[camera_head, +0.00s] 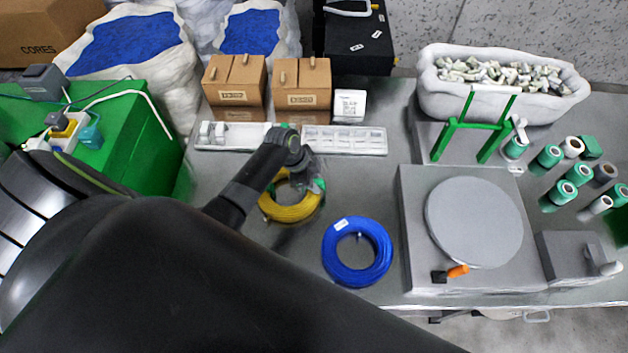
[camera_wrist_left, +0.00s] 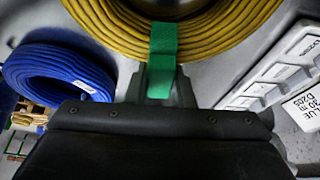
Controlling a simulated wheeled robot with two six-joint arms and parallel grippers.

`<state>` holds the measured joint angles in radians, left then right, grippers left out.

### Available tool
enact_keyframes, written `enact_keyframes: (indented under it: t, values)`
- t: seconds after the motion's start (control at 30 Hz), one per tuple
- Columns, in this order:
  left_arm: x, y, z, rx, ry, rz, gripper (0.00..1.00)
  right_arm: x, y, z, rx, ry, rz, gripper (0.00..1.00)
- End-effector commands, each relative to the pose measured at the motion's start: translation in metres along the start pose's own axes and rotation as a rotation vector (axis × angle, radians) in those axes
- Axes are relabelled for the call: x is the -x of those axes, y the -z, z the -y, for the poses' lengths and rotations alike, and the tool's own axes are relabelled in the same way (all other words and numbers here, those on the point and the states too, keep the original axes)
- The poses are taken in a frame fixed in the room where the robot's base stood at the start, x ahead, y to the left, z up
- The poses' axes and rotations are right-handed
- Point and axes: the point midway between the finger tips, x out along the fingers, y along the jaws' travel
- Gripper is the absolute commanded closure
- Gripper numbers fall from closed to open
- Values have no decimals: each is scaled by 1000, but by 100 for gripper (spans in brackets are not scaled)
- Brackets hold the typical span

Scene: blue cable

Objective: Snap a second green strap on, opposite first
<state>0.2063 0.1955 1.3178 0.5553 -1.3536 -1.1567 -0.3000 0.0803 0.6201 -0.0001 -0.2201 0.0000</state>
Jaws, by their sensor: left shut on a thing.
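A yellow cable coil (camera_head: 291,211) lies flat on the grey table, partly under my left gripper (camera_head: 302,180). The coil also fills the top of the left wrist view (camera_wrist_left: 185,22). There, my left gripper (camera_wrist_left: 160,84) is shut on a green strap (camera_wrist_left: 163,45), which lies across the coil's near side. In the head view a green patch (camera_head: 319,186) shows at the coil's right edge; I cannot tell whether it is this strap or another. A blue cable coil (camera_head: 357,252) lies apart, with a white label; I see no green strap on it. My right gripper is out of view.
White compartment trays (camera_head: 345,140) lie behind the yellow coil, before cardboard boxes (camera_head: 301,88). Right of the blue coil stands a grey turntable (camera_head: 473,222), with a green frame (camera_head: 474,127) behind it. Green and white rolls (camera_head: 566,193) stand far right.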

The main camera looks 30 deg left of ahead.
Motion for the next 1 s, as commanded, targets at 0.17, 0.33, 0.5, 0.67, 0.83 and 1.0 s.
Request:
enact_keyframes:
  t: [0.17, 0.33, 0.5, 0.67, 0.83, 1.0]
  values:
    - [0, 0, 0, 0, 0, 0, 99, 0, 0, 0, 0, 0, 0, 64]
    - [0, 0, 0, 0, 0, 0, 72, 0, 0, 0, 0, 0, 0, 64]
    - [0, 0, 0, 0, 0, 0, 68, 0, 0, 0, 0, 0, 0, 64]
    - [0, 0, 0, 0, 0, 0, 47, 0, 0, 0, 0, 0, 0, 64]
    - [0, 0, 0, 0, 0, 0, 46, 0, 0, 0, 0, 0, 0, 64]
    - [2, 1, 0, 0, 0, 0, 46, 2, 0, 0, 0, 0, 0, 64]
